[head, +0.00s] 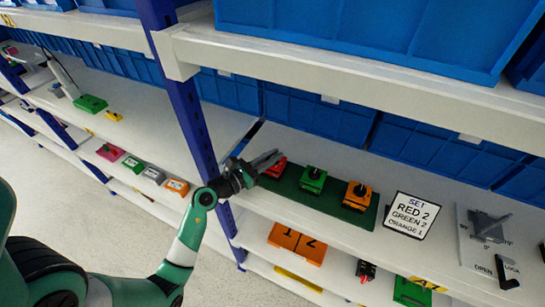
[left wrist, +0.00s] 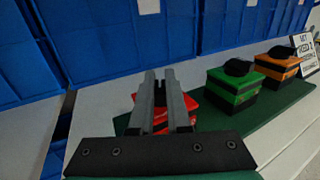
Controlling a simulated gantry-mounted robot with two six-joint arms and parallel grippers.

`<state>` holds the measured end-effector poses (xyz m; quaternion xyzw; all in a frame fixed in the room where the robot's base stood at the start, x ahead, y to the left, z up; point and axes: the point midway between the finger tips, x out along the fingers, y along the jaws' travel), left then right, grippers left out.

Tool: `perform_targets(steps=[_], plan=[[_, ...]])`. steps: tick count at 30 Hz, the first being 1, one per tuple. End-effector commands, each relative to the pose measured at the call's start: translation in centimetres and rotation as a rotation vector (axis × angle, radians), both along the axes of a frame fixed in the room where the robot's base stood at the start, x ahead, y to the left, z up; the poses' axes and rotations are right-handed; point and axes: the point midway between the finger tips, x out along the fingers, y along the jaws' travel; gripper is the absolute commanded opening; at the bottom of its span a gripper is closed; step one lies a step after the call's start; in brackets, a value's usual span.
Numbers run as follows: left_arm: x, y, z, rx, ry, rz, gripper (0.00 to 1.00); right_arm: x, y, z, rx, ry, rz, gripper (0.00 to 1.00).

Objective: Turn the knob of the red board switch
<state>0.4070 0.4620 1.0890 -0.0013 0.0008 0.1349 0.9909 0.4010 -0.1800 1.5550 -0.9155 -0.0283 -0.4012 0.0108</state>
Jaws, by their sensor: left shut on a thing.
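The red switch (head: 277,170) stands at the left end of a dark green board (head: 330,207) on the shelf. In the left wrist view the red switch (left wrist: 192,101) shows around and behind my fingers. My left gripper (head: 276,156) reaches over it from the left, and its fingers are close together on the switch's dark knob. In the left wrist view my left gripper (left wrist: 160,90) hides most of the knob, so its pointer setting cannot be read. My right gripper is not in view.
A green switch (head: 313,180) and an orange switch (head: 358,196) with black knobs stand to the right on the same board. A sign (head: 411,215) reads "SET RED 2 GREEN 2 ORANGE 1". A blue shelf post (head: 187,95) stands close left of my gripper. Blue bins (head: 320,113) line the back.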

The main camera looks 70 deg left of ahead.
Motion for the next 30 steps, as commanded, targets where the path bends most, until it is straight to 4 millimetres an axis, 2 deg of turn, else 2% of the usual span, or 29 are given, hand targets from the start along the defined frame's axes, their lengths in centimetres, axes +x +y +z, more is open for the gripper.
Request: perform_targets(steps=[1,6,10,18,19,23,24,30], plan=[[0.0,0.3,-0.5,0.0,0.001,-0.024,0.0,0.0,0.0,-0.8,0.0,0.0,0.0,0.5],[0.0,0.3,-0.4,0.001,0.001,-0.163,0.0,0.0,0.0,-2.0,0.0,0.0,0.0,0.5],[-0.1,0.2,-0.2,0.003,0.0,-0.224,0.0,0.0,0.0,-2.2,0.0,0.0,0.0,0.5],[-0.1,0.1,-0.1,0.002,0.001,-0.231,0.0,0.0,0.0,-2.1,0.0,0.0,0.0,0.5],[-0.1,0.1,-0.1,0.002,0.001,-0.231,0.19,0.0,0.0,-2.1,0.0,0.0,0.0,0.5],[-0.1,0.1,-0.1,0.001,0.001,-0.23,0.42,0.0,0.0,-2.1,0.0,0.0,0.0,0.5],[-0.1,0.1,-0.1,0.002,0.0,-0.23,0.45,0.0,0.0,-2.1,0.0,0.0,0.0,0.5],[-0.1,0.1,-0.1,0.002,-0.001,-0.23,0.45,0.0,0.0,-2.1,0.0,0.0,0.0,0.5]])
